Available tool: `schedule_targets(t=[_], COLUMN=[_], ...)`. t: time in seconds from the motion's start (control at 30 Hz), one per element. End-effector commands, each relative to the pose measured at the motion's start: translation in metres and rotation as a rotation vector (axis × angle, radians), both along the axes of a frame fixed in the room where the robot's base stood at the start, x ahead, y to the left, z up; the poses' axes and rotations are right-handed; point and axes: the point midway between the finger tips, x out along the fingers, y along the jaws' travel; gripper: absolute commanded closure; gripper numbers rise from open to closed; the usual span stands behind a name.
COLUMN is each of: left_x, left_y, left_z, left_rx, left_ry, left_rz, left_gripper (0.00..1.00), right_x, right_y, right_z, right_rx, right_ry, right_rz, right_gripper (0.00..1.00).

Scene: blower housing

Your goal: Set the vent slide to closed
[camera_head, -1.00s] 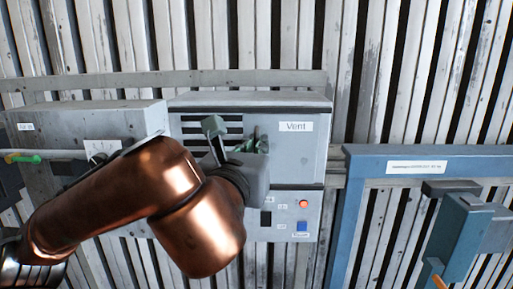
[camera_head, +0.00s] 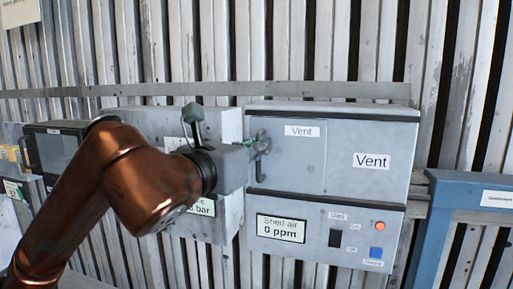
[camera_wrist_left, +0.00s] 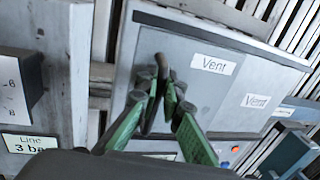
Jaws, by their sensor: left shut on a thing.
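The vent slide (camera_head: 302,165) is a grey panel with a "Vent" label. It covers the left part of the vent box (camera_head: 380,130), and no slats show. It also appears in the wrist view (camera_wrist_left: 205,95). Its dark upright handle (camera_head: 260,174) is near the slide's left edge. My left gripper (camera_head: 263,146) comes in from the left with its green fingers closed around the handle. In the wrist view the fingertips (camera_wrist_left: 157,85) are on both sides of the handle. My right gripper is not in view.
Below the slide is a panel with a "Shed air 0 ppm" display (camera_head: 282,228), a dark switch (camera_head: 335,238), an orange-red lamp (camera_head: 380,226) and a blue button (camera_head: 376,252). A grey box (camera_head: 232,125) stands close on the left. A blue frame (camera_head: 440,215) is at right.

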Motion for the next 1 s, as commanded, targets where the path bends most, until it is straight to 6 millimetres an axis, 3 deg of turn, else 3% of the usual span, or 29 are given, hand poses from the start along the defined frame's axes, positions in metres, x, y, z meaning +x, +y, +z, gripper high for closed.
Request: schedule_targets(t=[0.13, 0.17, 0.4, 0.77, 1.0], left_x=[0.001, 0.001, 0.001, -0.004, -0.04], left_y=[0.003, 0.003, 0.003, 0.005, 0.026], left_z=[0.001, 0.001, 0.001, 0.001, 0.002], left_rx=[-0.001, -0.001, -0.001, -0.001, -0.002], left_ry=[0.0, 0.0, 0.0, 0.0, -0.004], left_rz=[0.006, 0.007, 0.007, 0.005, 0.006], left_gripper=[1.0, 0.92, 0.75, 0.75, 0.75], right_x=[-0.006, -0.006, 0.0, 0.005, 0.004], right_y=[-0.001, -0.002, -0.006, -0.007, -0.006], right_z=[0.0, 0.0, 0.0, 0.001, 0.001], right_rx=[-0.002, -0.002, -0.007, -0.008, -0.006], right_ry=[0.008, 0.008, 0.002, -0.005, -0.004], right_rz=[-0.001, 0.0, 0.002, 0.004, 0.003], right_gripper=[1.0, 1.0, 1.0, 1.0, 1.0])
